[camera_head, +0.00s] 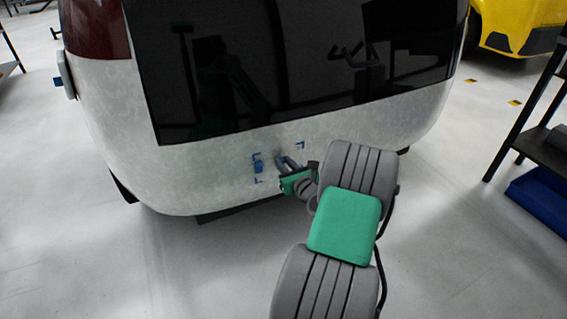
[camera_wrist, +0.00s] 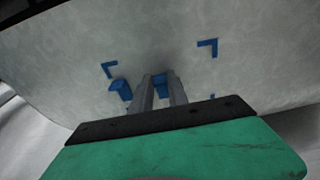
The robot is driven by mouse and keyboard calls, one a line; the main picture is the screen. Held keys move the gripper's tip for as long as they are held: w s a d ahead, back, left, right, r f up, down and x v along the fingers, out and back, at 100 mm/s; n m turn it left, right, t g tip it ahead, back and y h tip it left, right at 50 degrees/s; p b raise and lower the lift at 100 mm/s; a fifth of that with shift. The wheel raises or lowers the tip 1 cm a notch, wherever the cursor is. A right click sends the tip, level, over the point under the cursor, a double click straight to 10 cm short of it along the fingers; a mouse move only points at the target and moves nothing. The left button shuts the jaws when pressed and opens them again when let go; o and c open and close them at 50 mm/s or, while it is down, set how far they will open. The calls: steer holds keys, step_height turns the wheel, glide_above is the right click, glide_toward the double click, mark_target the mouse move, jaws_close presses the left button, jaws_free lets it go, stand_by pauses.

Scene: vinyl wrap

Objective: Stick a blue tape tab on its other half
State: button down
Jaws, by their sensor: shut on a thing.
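My gripper (camera_wrist: 161,82) is shut on a blue tape tab (camera_wrist: 160,86), which shows between the two grey fingers in the wrist view. The fingers point at the pale vehicle panel (camera_head: 200,165); I cannot tell whether the held tab touches it. In the head view my gripper (camera_head: 287,163) is at the panel's lower part, and the held tab is mostly hidden. Another blue tab (camera_wrist: 121,88) is on the panel just left of the fingers, apart from the held one. That left tab also shows in the head view (camera_head: 257,166).
Blue corner marks frame the spot, at upper left (camera_wrist: 109,68) and upper right (camera_wrist: 208,47). A dark window (camera_head: 300,70) lies above. A dark shelf (camera_head: 525,130) with a blue bin (camera_head: 540,202) stands at right.

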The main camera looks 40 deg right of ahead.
steer(key=shift+s, duration=0.2)
steer(key=f+p+v, duration=0.1)
steer(key=v, duration=0.5)
steer(key=shift+s+a, duration=0.4)
stand_by(0.4)
steer(key=shift+r, duration=0.1)
